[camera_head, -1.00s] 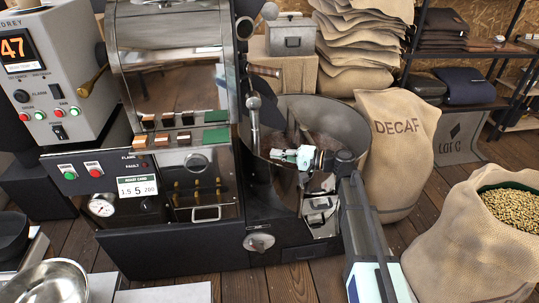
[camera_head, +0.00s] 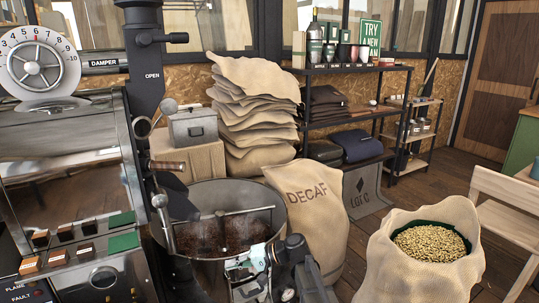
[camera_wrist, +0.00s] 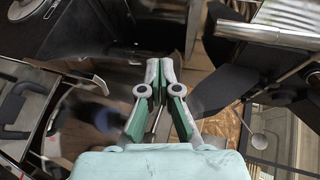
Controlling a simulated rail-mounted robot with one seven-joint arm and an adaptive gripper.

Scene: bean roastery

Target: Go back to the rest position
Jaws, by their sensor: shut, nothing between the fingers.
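My gripper shows in the wrist view (camera_wrist: 160,66) with its green-and-grey fingers closed together at the tips and nothing between them. In the head view my gripper (camera_head: 245,268) is partly seen at the bottom middle, in front of the round cooling bin (camera_head: 284,212) of the roaster. Its fingertips are too small there to make out clearly. Dark roasted beans (camera_head: 215,233) lie in the bin under its stirring arm.
The roaster body (camera_head: 70,165) stands at the left. A DECAF sack (camera_head: 312,215) stands just right of the bin, and an open sack of pale beans (camera_head: 415,275) is farther right. A shelf (camera_head: 350,68) stands behind. Wood floor lies between the sacks.

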